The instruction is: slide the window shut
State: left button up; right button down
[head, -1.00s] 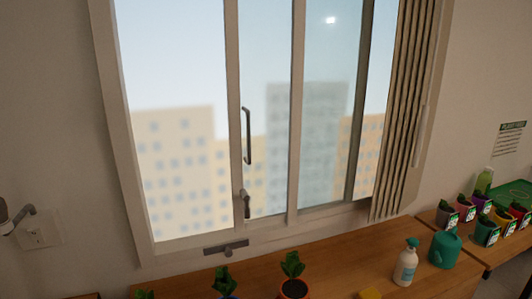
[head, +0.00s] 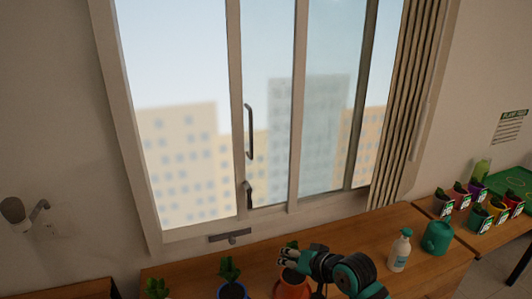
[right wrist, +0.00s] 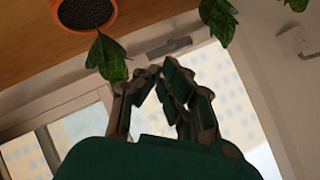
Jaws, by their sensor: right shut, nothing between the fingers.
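The window (head: 150,205) has a pale frame and fills the upper middle of the head view. Its sash stile (head: 238,100) stands left of centre, with a clear gap to the left jamb. A grey upright handle (head: 249,132) is on that stile, with a small latch (head: 249,195) below it. My right gripper (head: 283,256) is low in front of the sill, right of and below the handle, apart from it. In the right wrist view its fingertips (right wrist: 157,75) are together with nothing held. My left gripper is out of view.
Potted plants stand on the wooden counter (head: 190,270); an orange pot (head: 290,285) is right beside my right gripper. A spray bottle (head: 400,252) and green watering can (head: 438,236) stand to the right. A folded curtain (head: 400,130) hangs at the window's right side.

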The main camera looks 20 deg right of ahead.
jog(key=w+d+r+m+t+y, duration=0.1)
jog(key=w+d+r+m+t, duration=0.25)
jog(key=w+r, duration=0.55)
jog(key=w+d+r+m+t, duration=0.25)
jog(key=w+d+r, duration=0.2)
jog(key=r, duration=0.75)
jog(key=w+a+f+p, duration=0.1)
jog(key=w+a+p, duration=0.4)
jog(key=w, duration=0.3)
jog(key=shift+a+f+p, duration=0.3)
jog(key=shift+a+f, duration=0.1)
jog(key=shift+a, duration=0.5)
